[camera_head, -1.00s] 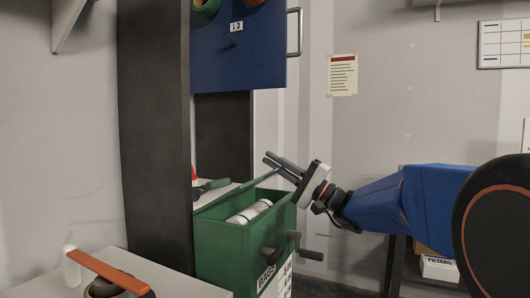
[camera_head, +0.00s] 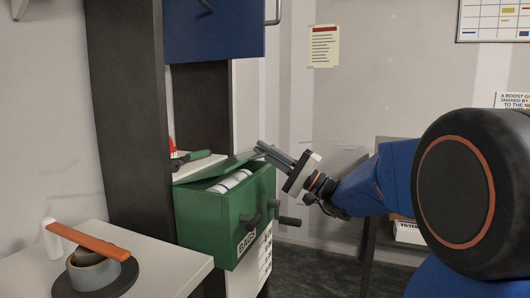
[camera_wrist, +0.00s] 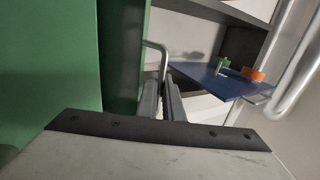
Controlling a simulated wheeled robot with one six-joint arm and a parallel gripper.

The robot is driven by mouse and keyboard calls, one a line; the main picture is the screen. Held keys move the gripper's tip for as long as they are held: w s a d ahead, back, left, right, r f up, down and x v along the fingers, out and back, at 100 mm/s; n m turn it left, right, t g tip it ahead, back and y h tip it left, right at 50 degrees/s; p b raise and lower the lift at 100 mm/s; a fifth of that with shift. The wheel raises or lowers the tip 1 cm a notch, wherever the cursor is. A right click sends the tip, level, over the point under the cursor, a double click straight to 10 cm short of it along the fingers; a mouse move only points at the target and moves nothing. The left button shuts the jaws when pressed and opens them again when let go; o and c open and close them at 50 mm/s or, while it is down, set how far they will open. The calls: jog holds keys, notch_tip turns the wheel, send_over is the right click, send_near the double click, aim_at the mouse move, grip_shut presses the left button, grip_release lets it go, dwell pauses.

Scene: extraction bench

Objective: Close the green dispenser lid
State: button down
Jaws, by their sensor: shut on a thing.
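The green dispenser (camera_head: 215,220) is a box with a BAGS label on its front, standing by a dark upright post. Its green lid (camera_head: 205,170) is tilted partly open, with white rolls (camera_head: 230,181) showing in the gap under it. In the wrist view the fingers (camera_wrist: 164,100) are close together beside large green panels (camera_wrist: 120,60).
Dark handles (camera_head: 250,222) stick out from the dispenser's front. A blue panel (camera_head: 215,30) hangs above. A green-handled tool (camera_head: 195,156) lies behind the lid.

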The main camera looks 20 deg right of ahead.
jog(key=shift+r, duration=0.15)
dwell(0.5)
jog(key=c, duration=1.9)
grip_release()
jog(key=shift+s+d, duration=0.1)
jog(key=v, duration=1.7)
jog(key=shift+s+d+f, duration=0.1)
jog(key=shift+f, duration=0.15)
jog(key=shift+d, duration=0.1)
